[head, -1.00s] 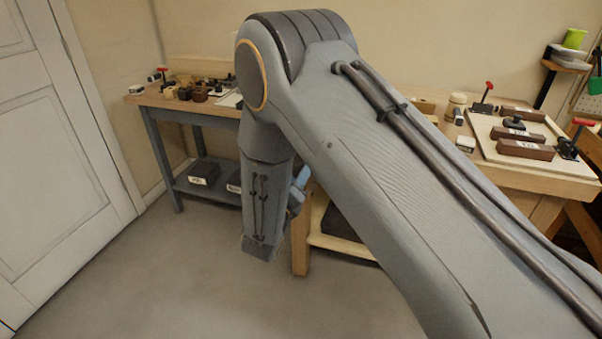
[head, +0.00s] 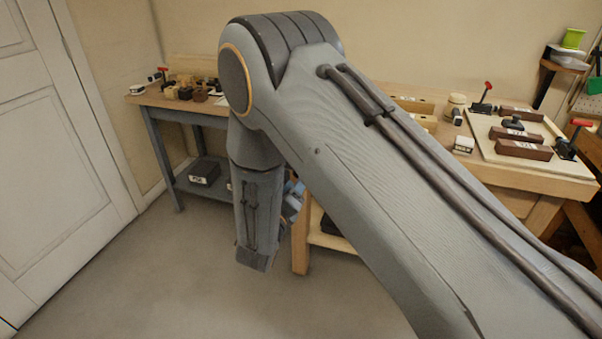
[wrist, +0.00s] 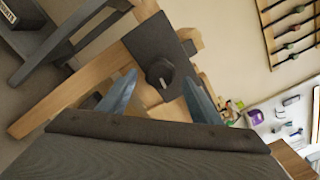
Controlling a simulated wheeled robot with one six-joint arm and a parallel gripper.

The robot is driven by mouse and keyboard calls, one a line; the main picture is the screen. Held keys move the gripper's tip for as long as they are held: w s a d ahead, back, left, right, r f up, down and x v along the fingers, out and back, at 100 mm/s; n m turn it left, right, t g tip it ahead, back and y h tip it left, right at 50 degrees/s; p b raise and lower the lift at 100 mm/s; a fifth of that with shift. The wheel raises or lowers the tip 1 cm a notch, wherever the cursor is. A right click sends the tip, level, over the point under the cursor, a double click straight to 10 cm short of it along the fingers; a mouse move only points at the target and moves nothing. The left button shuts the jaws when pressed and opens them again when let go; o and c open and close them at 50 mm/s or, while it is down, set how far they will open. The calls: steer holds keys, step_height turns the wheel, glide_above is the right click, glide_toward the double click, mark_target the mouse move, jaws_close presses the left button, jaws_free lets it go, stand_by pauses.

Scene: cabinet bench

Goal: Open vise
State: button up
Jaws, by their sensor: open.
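In the wrist view, a dark grey block (wrist: 152,40) that looks like the vise's front jaw is fixed at the end of the wooden bench. A dark faceted knob or screw end (wrist: 160,73) stands out from it. My gripper (wrist: 159,77) is open, its two blue fingers spread to the left and right of the knob. I cannot tell whether they touch it. A vise handle is not clearly visible. In the head view my arm covers the vise, and only a bit of blue by my gripper (head: 293,198) shows.
The wooden bench (head: 545,182) at right holds a board with brown blocks and red-handled clamps (head: 565,148). A grey table (head: 185,112) with small items and dark bins below stands behind left. A white door (head: 55,165) is at left. The floor (head: 180,270) in front is clear.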

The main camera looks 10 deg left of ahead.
steer(key=shift+s+a+p, duration=0.15)
steer(key=shift+s+p, duration=0.4)
steer(key=shift+s, duration=1.5)
steer(key=w+m+b, duration=0.7)
steer(key=m+b, duration=0.1)
steer(key=m, duration=1.4)
steer(key=shift+d+b, duration=0.25)
steer(key=shift+b, duration=0.1)
